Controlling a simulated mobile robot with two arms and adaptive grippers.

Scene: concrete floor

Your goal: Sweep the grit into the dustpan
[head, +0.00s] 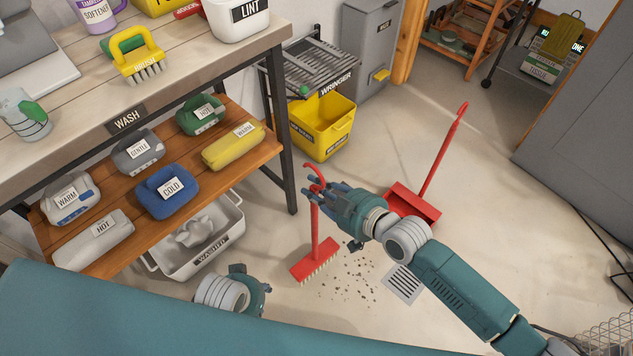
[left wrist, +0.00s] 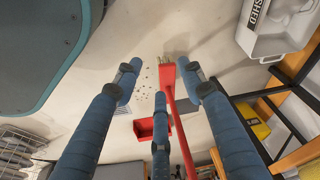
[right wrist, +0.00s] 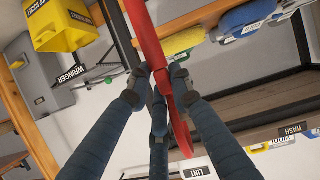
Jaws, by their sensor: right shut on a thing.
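My right gripper (head: 318,192) is shut on the red handle of the upright brush (head: 315,262). The right wrist view shows the fingers around the handle (right wrist: 152,50). The brush's bristled head is down at the floor, beside the scattered dark grit (head: 352,285). The red dustpan (head: 424,207) stands on the floor beyond the grit, its long handle (head: 443,152) rising up to the right; my right arm covers part of the pan. My left gripper (head: 258,285) is low by the washed tub. In the left wrist view its fingers (left wrist: 160,85) are spread and empty.
A floor drain (head: 403,284) lies right of the grit. The washed tub (head: 208,248) and shelf (head: 160,188) stand left of the brush. The yellow wringer bucket (head: 322,128) is behind. Open floor extends to the right, towards the grey cabinet (head: 585,120).

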